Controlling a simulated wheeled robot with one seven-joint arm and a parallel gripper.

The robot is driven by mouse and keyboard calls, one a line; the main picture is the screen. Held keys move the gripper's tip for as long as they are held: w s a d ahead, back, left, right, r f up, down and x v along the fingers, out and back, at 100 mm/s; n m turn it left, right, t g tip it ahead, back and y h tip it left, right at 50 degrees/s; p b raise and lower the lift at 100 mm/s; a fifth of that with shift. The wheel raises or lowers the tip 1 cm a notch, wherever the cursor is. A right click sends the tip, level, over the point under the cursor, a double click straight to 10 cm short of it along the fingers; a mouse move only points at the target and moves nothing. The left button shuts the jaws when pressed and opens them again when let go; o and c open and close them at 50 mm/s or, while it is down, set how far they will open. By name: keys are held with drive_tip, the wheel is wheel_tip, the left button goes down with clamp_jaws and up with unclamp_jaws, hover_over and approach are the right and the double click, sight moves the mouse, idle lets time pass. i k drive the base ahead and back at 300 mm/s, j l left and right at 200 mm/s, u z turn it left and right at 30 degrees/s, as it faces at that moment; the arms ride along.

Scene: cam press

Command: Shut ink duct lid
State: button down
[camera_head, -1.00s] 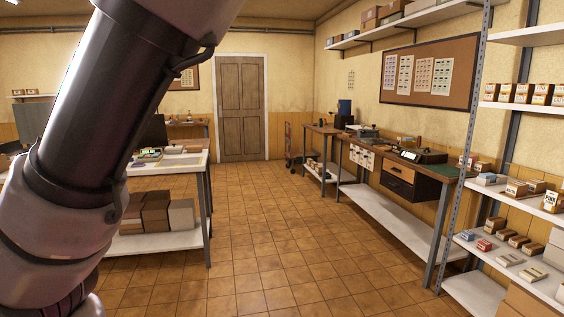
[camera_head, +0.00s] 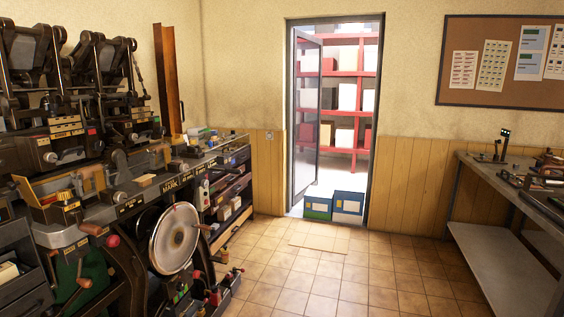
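A large dark press machine (camera_head: 75,225) stands along the left side of the head view, with rollers, levers, knobs and a big round metal disc (camera_head: 175,238) low on its front. Its upper part (camera_head: 105,60) carries several tilted dark assemblies. I cannot tell which part is the ink duct lid, or whether it is open or shut. My gripper is not in view, and no part of my arm shows now.
An open doorway (camera_head: 303,120) at the back leads to red shelves (camera_head: 347,85). Two boxes (camera_head: 347,205) stand at the threshold. A workbench (camera_head: 510,180) is on the right under a pinboard (camera_head: 505,60). The tiled floor (camera_head: 330,270) between is mostly clear.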

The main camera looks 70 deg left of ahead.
sight(22, 183)
drive_tip(key=u, duration=3.9)
drive_tip(key=i+l+u, duration=0.1)
drive_tip(key=i, duration=0.3)
drive_tip(key=i+l, duration=0.2)
drive_tip(key=i, duration=0.25)
drive_tip(key=i+l+u, duration=0.15)
drive_tip(key=i, duration=0.25)
